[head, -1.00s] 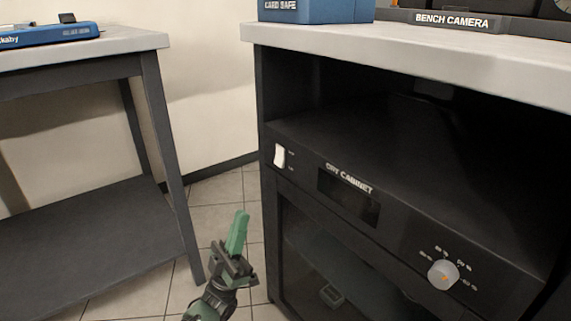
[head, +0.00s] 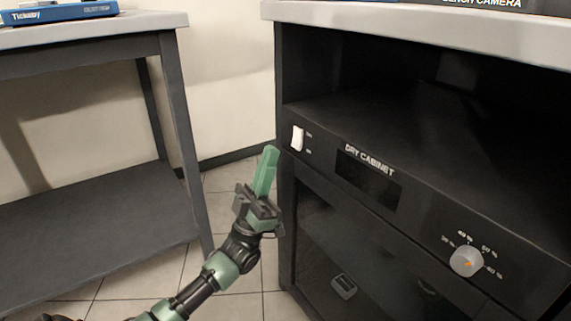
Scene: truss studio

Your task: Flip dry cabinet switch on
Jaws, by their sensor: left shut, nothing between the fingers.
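The dry cabinet (head: 418,222) is a black unit under a pale bench top, with a dark display window and the words DRY CABINET on its front panel. Its white rocker switch (head: 297,138) sits at the panel's left end, with small marks beside it too small to read. My left gripper (head: 268,152) has green fingers, shut and empty, pointing up. Its tips are just left of and slightly below the switch in the head view; I cannot tell the gap in depth. My right gripper is not in view.
A round grey dial (head: 466,262) is on the panel's right. A small grey device (head: 343,286) lies inside the lower compartment. A dark-framed table (head: 90,190) with a blue case (head: 58,12) stands at left. Tiled floor (head: 215,258) shows between table and cabinet.

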